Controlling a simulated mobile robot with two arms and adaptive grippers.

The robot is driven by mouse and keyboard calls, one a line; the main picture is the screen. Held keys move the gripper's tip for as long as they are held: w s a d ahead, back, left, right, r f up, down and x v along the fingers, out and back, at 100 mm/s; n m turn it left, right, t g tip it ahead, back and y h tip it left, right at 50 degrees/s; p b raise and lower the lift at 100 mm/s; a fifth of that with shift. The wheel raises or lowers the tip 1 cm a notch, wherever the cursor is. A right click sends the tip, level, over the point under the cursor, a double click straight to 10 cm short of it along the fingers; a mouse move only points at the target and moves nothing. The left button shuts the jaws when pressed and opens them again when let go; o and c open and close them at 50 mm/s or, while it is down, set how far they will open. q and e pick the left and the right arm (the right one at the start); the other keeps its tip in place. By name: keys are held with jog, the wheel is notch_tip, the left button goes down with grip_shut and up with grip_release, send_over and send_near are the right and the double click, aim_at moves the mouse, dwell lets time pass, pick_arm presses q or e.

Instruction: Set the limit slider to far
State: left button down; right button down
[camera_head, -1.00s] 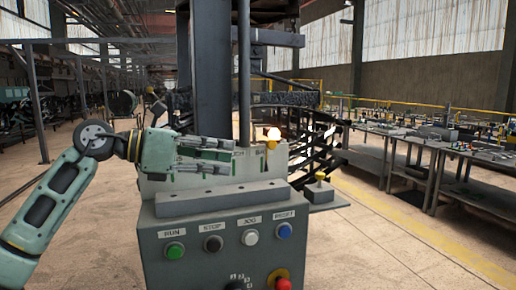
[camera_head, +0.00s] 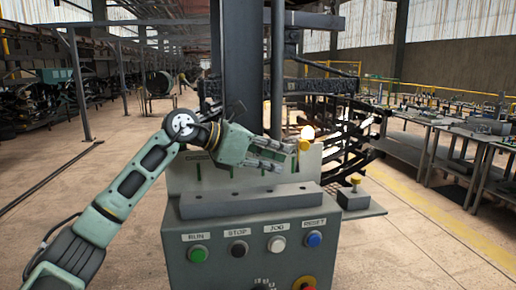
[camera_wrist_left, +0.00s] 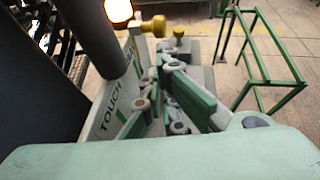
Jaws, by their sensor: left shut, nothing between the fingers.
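A grey console (camera_head: 250,240) with an upright slotted panel (camera_head: 185,180) stands in front of me. A yellow knob (camera_head: 304,145) sits at the panel's right end, beneath a glowing lamp; it also shows in the left wrist view (camera_wrist_left: 158,25). I cannot tell whether this knob is the limit slider, and no far mark is readable. My left gripper (camera_head: 287,157) is shut and empty, in front of the panel and just left of the knob, apparently apart from it. In the left wrist view its green fingers (camera_wrist_left: 190,95) cover part of the panel. My right gripper is not in view.
The glowing lamp (camera_head: 308,132) and a dark column (camera_head: 237,65) rise behind the panel. A grey bar (camera_head: 250,203) runs in front of it, above several buttons. A yellow-topped box (camera_head: 355,190) stands on the right ledge. Workbenches (camera_head: 450,135) stand farther right.

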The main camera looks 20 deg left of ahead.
aim_at(295, 155)
pick_arm(q)
jog(key=shift+w+d+r, duration=0.25)
jog(key=shift+d, duration=0.1)
jog(key=w+d, duration=0.1)
jog(key=w+d+p, duration=0.1)
jog(key=d, duration=0.1)
jog(key=shift+w+p, duration=0.1)
jog(key=shift+p, duration=0.2)
jog(key=shift+w+d, duration=0.15)
jog(key=shift+f, duration=0.1)
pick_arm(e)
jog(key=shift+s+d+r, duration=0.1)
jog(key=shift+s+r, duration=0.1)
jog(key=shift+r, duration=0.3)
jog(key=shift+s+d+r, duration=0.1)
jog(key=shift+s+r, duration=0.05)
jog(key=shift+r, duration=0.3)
pick_arm(q)
jog(key=shift+f, duration=0.1)
